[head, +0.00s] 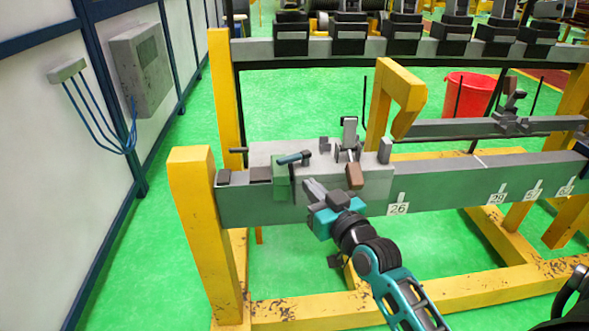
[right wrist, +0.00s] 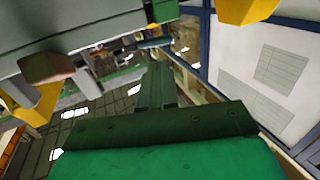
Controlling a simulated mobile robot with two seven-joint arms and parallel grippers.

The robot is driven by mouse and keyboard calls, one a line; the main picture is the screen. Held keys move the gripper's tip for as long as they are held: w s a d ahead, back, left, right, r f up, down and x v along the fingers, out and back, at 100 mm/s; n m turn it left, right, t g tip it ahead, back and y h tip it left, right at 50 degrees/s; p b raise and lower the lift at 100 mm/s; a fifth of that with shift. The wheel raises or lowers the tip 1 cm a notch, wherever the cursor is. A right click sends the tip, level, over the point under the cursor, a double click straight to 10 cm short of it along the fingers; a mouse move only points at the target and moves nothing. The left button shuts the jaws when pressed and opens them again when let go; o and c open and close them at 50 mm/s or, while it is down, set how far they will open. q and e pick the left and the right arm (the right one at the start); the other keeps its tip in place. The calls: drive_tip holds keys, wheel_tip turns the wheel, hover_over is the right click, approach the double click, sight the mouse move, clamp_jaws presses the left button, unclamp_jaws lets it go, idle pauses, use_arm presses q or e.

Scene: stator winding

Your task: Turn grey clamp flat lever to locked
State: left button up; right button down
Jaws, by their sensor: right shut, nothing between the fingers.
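The grey clamp (head: 349,133) stands on the grey beam's plate, with a flat upright grey piece and a brown block (head: 354,176) hanging at the front. I cannot tell for certain which part is its flat lever. The brown block also shows at the left of the right wrist view (right wrist: 47,67). My right gripper (head: 309,186) is shut and empty, in front of the beam, between a green clamp (head: 281,179) and the brown block, apparently touching neither. Its closed fingers (right wrist: 155,84) point away in the right wrist view.
The green clamp has a dark teal lever (head: 293,158) lying across its top. A yellow hooked post (head: 401,88) rises behind the beam (head: 445,197). A yellow upright (head: 195,215) bounds the left end. Open green floor lies in front of the wall.

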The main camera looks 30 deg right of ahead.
sight(283, 164)
drive_tip(key=w, duration=0.8)
drive_tip(key=shift+d, duration=0.15)
drive_tip(key=shift+w, duration=0.1)
drive_tip(key=shift+w+a+r+p, duration=0.25)
drive_tip(key=shift+w+a+p, duration=0.1)
drive_tip(key=shift+w+p, duration=0.3)
drive_tip(key=shift+w+a+f+p, duration=0.2)
drive_tip(key=shift+w+p, duration=0.15)
drive_tip(key=shift+w, duration=0.2)
